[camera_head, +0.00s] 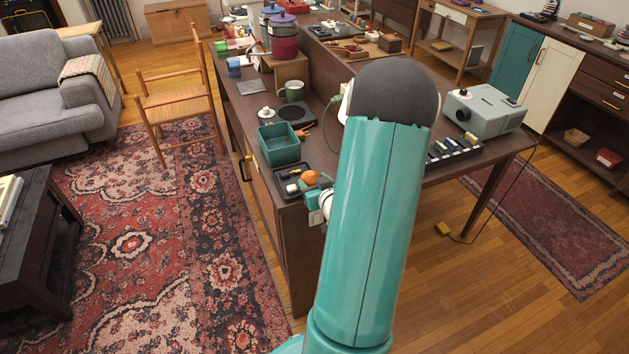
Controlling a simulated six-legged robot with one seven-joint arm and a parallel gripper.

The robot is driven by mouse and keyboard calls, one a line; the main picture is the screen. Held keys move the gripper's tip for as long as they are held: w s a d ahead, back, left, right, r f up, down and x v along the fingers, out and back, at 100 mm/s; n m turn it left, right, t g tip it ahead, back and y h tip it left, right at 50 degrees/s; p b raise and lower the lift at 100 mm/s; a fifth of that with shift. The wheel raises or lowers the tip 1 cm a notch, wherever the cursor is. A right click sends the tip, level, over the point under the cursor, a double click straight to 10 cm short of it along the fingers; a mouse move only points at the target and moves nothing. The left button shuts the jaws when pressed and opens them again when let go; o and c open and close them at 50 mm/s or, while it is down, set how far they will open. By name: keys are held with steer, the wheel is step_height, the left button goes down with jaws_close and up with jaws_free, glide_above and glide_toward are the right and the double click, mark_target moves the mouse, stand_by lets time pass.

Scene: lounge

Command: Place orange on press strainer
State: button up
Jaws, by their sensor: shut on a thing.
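The orange (310,177) is at the near end of the dark wooden desk, at the edge of a black tray (280,178). My gripper (316,182) is shut on the orange, and its wrist shows just to the right, partly hidden behind my own teal arm. I cannot tell whether the orange touches the tray below it. I cannot make out the press strainer for certain. A small white piece (292,188) lies in the tray beside the orange. A small white-topped object (266,113) stands farther back on the desk.
A teal open bin (279,153) stands just behind the tray. A grey projector (484,110) stands at the right. My arm hides part of the desk. A wooden chair (180,103) is at the left.

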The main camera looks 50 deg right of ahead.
steer(key=shift+f, duration=0.2)
steer(key=o, duration=1)
steer(key=shift+f, duration=0.1)
steer(key=shift+a, duration=0.1)
